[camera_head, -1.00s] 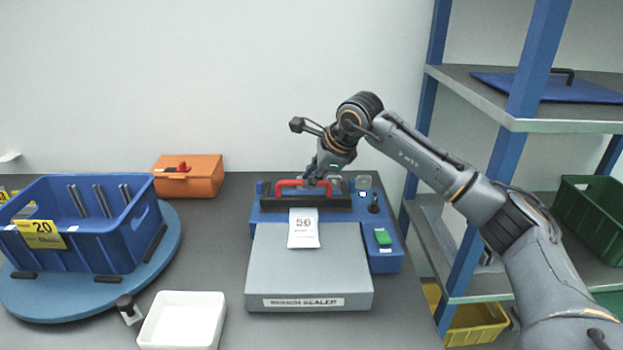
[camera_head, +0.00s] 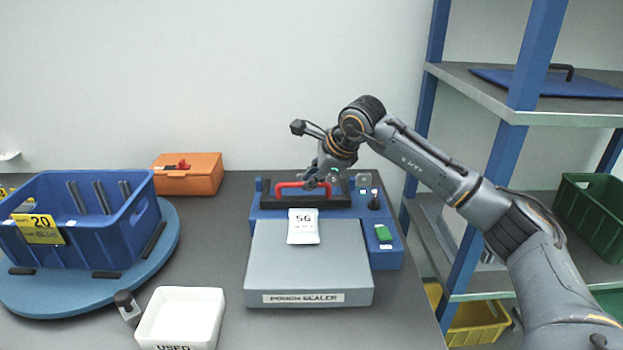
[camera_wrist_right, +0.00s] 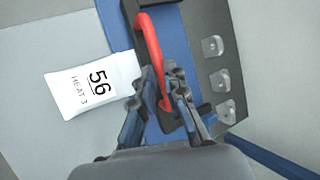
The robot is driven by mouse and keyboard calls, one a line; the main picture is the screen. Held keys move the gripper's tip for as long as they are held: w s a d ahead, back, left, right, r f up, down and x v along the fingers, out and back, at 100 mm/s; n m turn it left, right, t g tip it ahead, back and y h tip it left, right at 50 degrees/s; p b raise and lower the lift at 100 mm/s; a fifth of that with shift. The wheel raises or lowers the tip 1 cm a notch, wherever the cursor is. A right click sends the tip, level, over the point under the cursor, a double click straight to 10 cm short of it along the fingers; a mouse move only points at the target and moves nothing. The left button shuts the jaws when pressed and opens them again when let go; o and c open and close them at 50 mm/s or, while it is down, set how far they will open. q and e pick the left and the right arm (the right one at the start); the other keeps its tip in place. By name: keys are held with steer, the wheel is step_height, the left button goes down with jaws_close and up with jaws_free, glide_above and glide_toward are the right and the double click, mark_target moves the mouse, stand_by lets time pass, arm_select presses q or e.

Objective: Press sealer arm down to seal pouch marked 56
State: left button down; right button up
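The pouch sealer has a blue base (camera_head: 386,256), a grey front table (camera_head: 308,264) and a black sealer arm (camera_head: 335,203) with a red handle (camera_head: 290,185). The white pouch marked 56 (camera_head: 303,226) lies on the grey table, its far end towards the black arm. It also shows in the right wrist view (camera_wrist_right: 92,87), reading "56 HEAT 3". My right gripper (camera_head: 318,182) is at the right part of the red handle. In the right wrist view the handle (camera_wrist_right: 150,50) runs between its fingers (camera_wrist_right: 160,72), which appear closed on it. My left gripper is not in view.
A blue bin (camera_head: 95,237) marked 20 stands on a round blue turntable (camera_head: 165,262) at the left. A white tray (camera_head: 182,318) stands front left, an orange box (camera_head: 187,175) behind. Blue-framed shelving (camera_head: 470,220) is close on the right. The grey tabletop is clear between tray and sealer.

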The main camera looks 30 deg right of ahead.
steer(key=o, duration=0.5)
steer(key=shift+s+a+f+g, duration=0.2)
steer(key=shift+s+f, duration=0.15)
steer(key=shift+f, duration=0.15)
steer(key=shift+s+a+f+g, duration=0.2)
steer(key=shift+s+f, duration=0.1)
steer(key=shift+f, duration=0.2)
steer(key=shift+c, duration=0.2)
steer(key=shift+w, duration=0.1)
steer(key=shift+d, duration=0.1)
steer(key=shift+r, duration=0.1)
steer(key=v, duration=1.2)
steer(key=shift+r, duration=0.15)
